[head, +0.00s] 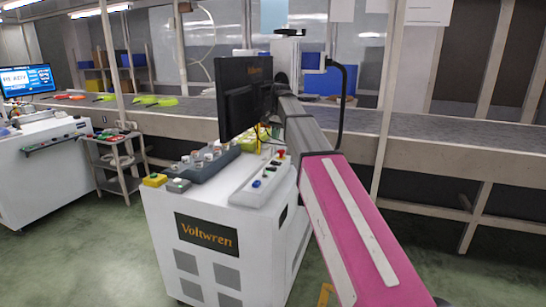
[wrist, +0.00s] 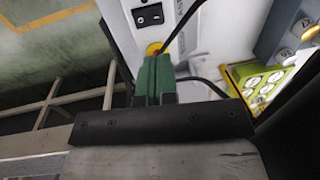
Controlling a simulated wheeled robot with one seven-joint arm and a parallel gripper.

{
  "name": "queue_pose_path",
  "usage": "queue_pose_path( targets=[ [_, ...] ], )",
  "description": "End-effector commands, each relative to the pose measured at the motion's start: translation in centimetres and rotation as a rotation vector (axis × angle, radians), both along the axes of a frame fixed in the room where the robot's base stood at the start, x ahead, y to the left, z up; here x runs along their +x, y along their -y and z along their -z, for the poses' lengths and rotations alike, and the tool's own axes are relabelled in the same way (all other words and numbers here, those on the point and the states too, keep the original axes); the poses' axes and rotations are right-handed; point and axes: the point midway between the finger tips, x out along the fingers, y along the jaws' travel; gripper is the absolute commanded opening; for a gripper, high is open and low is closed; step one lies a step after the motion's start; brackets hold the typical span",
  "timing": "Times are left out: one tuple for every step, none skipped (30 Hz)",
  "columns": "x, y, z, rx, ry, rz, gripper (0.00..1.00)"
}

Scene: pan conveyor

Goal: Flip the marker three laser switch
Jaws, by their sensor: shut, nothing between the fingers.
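A black rocker switch (wrist: 148,15) sits on a white panel at the top of the wrist view. I cannot read any label that would tell whether it is the marker three laser switch, nor which way it is set. My gripper (wrist: 156,60) shows green fingers, shut and empty, below that switch in the picture and apart from it. In the head view my gripper is hidden behind the arm and monitor. The white Voltwren cabinet (head: 205,265) stands in front of me.
A black monitor (head: 240,95) stands at the cabinet's back. A grey block with several round knobs (head: 205,165) lies on top. A yellow-green box with round fittings (wrist: 262,85) and black cables lie right of the fingers. The conveyor (head: 450,128) runs behind; green floor is clear at left.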

Motion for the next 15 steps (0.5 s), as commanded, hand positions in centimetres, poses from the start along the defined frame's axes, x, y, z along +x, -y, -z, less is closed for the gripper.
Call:
queue_pose_path(
  targets=[
    [0.0,0.0,0.1,0.000,0.000,0.000,0.00],
    [0.0,0.0,0.1,0.000,0.000,0.000,0.00],
    [0.0,0.0,0.3,0.000,0.000,0.000,0.00],
    [0.0,0.0,0.5,0.000,0.000,0.000,0.00],
    [0.0,-0.1,0.7,0.000,-0.001,0.000,0.00],
    [0.0,-0.1,1.1,0.000,0.000,0.000,0.00],
    [0.0,-0.2,1.5,0.000,0.000,0.000,0.00],
    [0.0,-0.2,1.9,0.000,0.000,0.000,0.00],
    [0.0,-0.3,2.6,-0.001,-0.001,0.000,0.00],
    [0.0,-0.3,3.1,0.000,-0.002,0.000,0.00],
    [0.1,-0.4,3.6,0.000,-0.002,0.000,0.00],
    [0.1,-0.5,4.3,-0.001,-0.001,-0.001,0.00],
    [0.1,-0.5,4.8,-0.001,-0.001,-0.001,0.00],
    [0.1,-0.6,5.4,-0.001,-0.001,-0.001,0.00],
    [0.2,-0.7,6.0,0.000,-0.002,-0.001,0.00]
  ],
)
